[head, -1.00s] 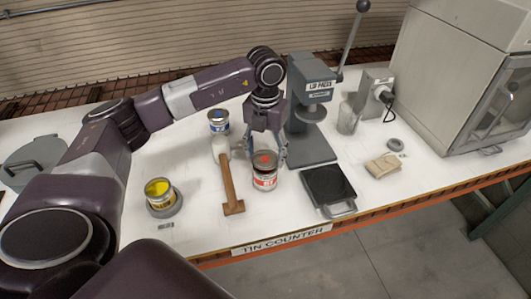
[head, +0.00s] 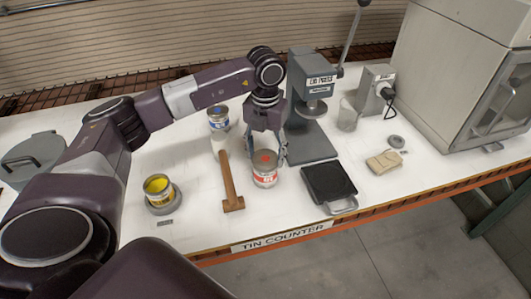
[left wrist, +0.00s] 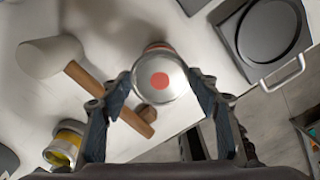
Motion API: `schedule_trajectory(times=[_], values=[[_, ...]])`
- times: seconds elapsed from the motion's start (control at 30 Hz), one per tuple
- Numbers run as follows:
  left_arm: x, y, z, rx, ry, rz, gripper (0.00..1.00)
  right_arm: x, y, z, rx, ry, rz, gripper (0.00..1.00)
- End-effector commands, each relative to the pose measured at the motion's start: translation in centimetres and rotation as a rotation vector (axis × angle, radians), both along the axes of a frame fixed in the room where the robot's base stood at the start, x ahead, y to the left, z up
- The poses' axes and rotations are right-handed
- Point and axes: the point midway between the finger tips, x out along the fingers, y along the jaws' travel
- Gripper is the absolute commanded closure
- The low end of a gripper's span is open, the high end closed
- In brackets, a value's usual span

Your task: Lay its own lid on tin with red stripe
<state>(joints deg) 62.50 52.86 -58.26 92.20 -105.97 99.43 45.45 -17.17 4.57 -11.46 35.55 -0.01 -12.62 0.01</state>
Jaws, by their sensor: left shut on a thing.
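The tin with the red stripe (head: 265,180) stands upright on the white counter in the head view. Its lid (head: 265,157), silver with a red dot, is at the tin's top; it also shows in the left wrist view (left wrist: 161,80). My left gripper (head: 267,152) points down over the tin and is shut on the lid, one finger at each side of it. In the left wrist view an orange-red bit of the tin (left wrist: 157,46) peeks out past the lid's edge. I cannot tell whether the lid touches the rim. My right gripper is not in view.
A mallet (head: 229,185) lies left of the tin, a black plate with a handle (head: 326,183) right. The lid press (head: 312,150) stands behind.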

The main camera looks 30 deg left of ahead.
Motion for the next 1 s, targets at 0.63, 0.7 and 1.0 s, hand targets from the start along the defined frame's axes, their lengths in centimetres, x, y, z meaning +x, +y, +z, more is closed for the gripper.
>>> schedule_trajectory(times=[0.63, 0.7, 1.0], values=[[0.0, 0.0, 0.2, 0.0, 0.0, 0.0, 0.24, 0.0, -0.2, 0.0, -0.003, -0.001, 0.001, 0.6], [0.1, 0.0, 0.7, -0.001, -0.001, 0.0, 0.24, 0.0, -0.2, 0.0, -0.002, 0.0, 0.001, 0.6], [0.1, 0.0, 6.4, -0.001, -0.005, -0.001, 0.24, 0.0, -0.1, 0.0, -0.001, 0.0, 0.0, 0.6]])
